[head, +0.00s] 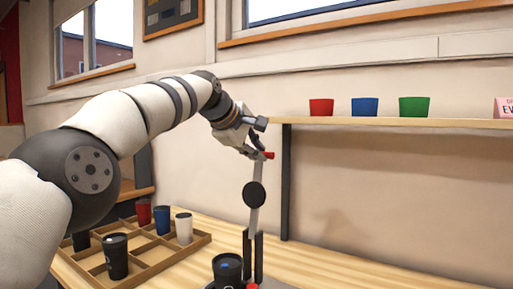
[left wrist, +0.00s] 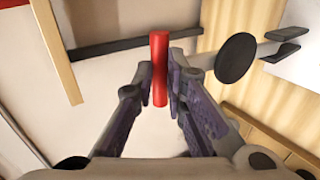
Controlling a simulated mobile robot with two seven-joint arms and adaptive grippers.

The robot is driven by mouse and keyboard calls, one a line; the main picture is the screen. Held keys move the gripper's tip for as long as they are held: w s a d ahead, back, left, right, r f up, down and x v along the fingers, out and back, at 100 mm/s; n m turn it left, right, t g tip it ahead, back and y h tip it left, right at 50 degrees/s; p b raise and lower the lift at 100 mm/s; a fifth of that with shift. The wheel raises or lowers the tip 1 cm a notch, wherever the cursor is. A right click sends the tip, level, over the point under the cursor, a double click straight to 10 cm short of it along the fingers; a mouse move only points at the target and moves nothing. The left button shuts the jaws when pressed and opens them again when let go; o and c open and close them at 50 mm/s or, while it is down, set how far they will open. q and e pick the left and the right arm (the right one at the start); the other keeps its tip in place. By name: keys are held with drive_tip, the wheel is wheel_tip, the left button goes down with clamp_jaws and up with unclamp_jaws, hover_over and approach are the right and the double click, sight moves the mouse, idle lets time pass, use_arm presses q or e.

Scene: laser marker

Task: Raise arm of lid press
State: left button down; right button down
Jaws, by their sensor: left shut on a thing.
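The lid press arm (head: 253,218) is a grey bar standing nearly upright, with a black disc (head: 254,195) partway along it and a red handle (head: 268,155) at its top. Dark posts (head: 259,257) carry it below. My left gripper (head: 258,146) is at the top of the bar and is shut on the red handle. In the left wrist view, the red handle (left wrist: 159,55) runs between the two fingers (left wrist: 160,88), and the black disc (left wrist: 236,58) is to the right. My right gripper is in neither view.
A black cup (head: 227,268) stands in front of the press posts. A wooden divided tray (head: 160,265) with several cups is on the table at left. A shelf (head: 400,122) behind holds red, blue and green cups. The table right of the press is clear.

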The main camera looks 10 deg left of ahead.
sight(259, 162)
use_arm(q)
drive_tip(key=f, duration=0.2)
drive_tip(key=shift+w+d+f+g, duration=0.15)
drive_tip(key=shift+w+f+g, duration=0.15)
drive_tip(key=shift+w+f, duration=0.1)
drive_tip(key=c, duration=1.6)
unclamp_jaws()
drive_tip(key=shift+o, duration=0.2)
drive_tip(key=shift+w+r, duration=0.1)
drive_tip(key=shift+w, duration=0.05)
drive_tip(key=shift+r, duration=0.5)
drive_tip(key=v, duration=1.1)
drive_tip(key=shift+s, duration=0.45)
